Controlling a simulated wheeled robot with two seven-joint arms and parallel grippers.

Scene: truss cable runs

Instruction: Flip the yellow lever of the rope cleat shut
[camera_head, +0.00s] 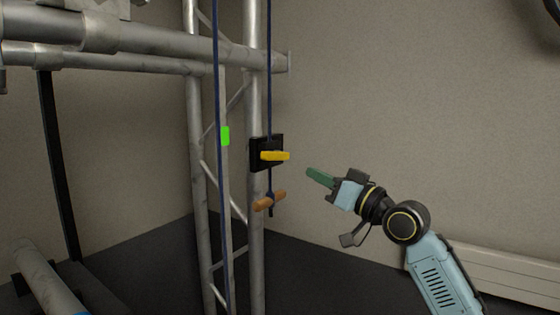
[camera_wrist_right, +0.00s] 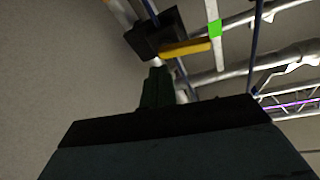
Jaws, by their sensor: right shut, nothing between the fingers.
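The rope cleat is a black block (camera_head: 258,153) on the upright truss tube. Its yellow lever (camera_head: 275,156) sticks out to the right, roughly level. A dark blue rope (camera_head: 269,90) runs down through the cleat to an orange-brown handle (camera_head: 269,201) below it. My right gripper (camera_head: 318,177), with green fingers, is to the right of the lever and slightly lower, apart from it. It is shut and empty. In the right wrist view the cleat (camera_wrist_right: 155,33) and lever (camera_wrist_right: 185,48) are just beyond the fingertips (camera_wrist_right: 158,75). My left gripper is out of view.
The truss uprights (camera_head: 195,120) and horizontal tubes (camera_head: 120,45) stand behind and left of the cleat. The space right of the cleat, before the plain wall (camera_head: 420,90), is clear.

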